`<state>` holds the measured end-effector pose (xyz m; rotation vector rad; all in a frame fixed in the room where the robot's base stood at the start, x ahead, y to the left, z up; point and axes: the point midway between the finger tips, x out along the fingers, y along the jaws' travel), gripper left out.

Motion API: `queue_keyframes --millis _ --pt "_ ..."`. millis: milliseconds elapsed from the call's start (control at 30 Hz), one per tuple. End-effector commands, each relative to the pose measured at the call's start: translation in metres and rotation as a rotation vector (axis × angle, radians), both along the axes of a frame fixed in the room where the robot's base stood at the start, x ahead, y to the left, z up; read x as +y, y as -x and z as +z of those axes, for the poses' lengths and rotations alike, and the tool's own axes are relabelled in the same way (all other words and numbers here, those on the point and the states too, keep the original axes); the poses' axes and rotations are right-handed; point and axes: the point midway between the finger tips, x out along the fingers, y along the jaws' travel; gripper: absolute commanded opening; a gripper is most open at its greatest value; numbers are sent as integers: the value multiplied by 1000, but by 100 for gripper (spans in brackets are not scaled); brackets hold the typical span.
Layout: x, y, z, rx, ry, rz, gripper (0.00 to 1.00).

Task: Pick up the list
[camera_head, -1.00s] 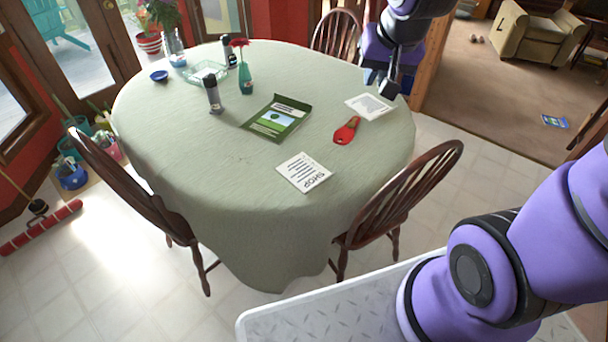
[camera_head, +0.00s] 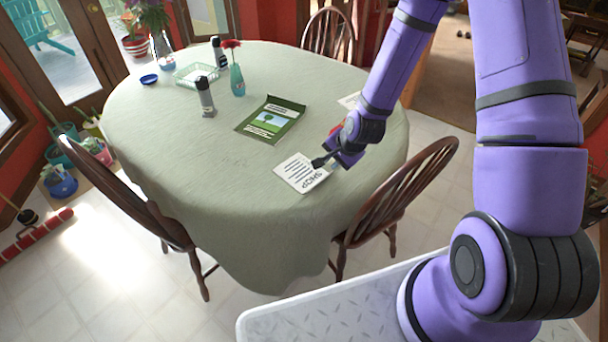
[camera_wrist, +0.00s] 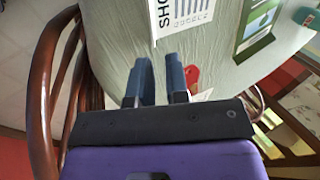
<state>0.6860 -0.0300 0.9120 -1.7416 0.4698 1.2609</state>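The list is a white sheet (camera_head: 297,174) with "SHOP" and lines of print, lying on the green-clothed table (camera_head: 200,150) near its front right edge. In the wrist view the list (camera_wrist: 180,14) is at the top, beyond the fingertips and partly cut off by the frame. My gripper (camera_head: 322,161) is at the list's right side in the head view; contact cannot be told. In the wrist view my gripper (camera_wrist: 160,60) shows two dark fingers apart, with only tablecloth between them.
A green booklet (camera_head: 270,120) lies behind the list. A red object (camera_wrist: 193,78) is beside my fingers, mostly hidden by my arm in the head view. A dark bottle (camera_head: 205,97) stands farther back. A wooden chair (camera_head: 400,185) stands at the right edge.

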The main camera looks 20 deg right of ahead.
Motion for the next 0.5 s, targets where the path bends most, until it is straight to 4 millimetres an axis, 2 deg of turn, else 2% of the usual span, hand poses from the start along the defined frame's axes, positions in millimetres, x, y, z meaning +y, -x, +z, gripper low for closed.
queue_keyframes --millis 33,100,300,500 --pt "2 2 -12 9 -21 -24 15" --pt "5 3 -22 12 -43 -52 15" --pt "9 4 -39 14 -72 -92 15" --pt "15 -6 -61 13 -74 -94 15"
